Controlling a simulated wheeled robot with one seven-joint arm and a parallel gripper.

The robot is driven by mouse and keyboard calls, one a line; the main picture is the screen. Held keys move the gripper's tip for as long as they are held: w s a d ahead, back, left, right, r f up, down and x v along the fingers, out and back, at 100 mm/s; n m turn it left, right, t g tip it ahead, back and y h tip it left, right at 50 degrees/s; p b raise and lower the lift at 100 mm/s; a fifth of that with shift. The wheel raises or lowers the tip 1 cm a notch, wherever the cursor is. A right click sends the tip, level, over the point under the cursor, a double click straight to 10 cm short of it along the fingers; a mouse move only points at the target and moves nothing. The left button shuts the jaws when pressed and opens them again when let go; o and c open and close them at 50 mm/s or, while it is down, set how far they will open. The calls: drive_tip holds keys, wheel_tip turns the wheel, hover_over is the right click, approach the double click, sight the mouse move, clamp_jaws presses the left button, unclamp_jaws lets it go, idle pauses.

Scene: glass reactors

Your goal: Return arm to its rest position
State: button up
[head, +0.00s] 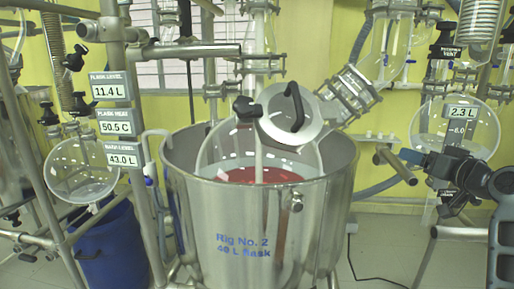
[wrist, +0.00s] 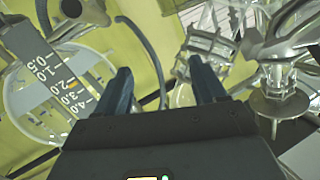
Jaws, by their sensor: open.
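My gripper (head: 408,157) is at the right of the head view, in front of the round glass receiver (head: 480,130) with the 2.3 L label. My dark arm reaches in from the right edge. In the wrist view my gripper (wrist: 163,85) has its two blue fingers spread apart, with nothing held between them. The receiver (wrist: 62,85), with its printed scale, lies beyond and left of the fingers there. Whether the gripper touches the receiver cannot be told.
A steel vessel (head: 250,225) marked Rig No. 2 holds a glass flask with red liquid, left of my gripper. Steel frame tubes and a blue drum (head: 108,245) stand at left. A valve fitting (wrist: 277,95) is close at right in the wrist view. Floor shows at lower right.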

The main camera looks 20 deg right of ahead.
drive_tip(key=s+a+f+g, duration=0.1)
drive_tip(key=s+a+f, duration=0.5)
drive_tip(key=a+f, duration=0.5)
drive_tip(key=s+a+f+g, duration=0.1)
drive_tip(key=s+a+f, duration=0.5)
drive_tip(key=a+f, duration=0.5)
drive_tip(key=s+a+f+n+y, duration=0.1)
drive_tip(key=s+a+n, duration=0.1)
drive_tip(key=s+a, duration=0.95)
drive_tip(key=s+a+r+n+y, duration=0.1)
drive_tip(key=s+a+r, duration=0.1)
drive_tip(key=s, duration=0.5)
drive_tip(key=s+a+r+n+y, duration=0.1)
drive_tip(key=s+a+r+n, duration=0.1)
drive_tip(key=s, duration=0.5)
drive_tip(key=shift+s+a+r+n+t+y, duration=0.3)
drive_tip(key=shift+s+a+r+y, duration=0.1)
drive_tip(key=shift+r, duration=0.45)
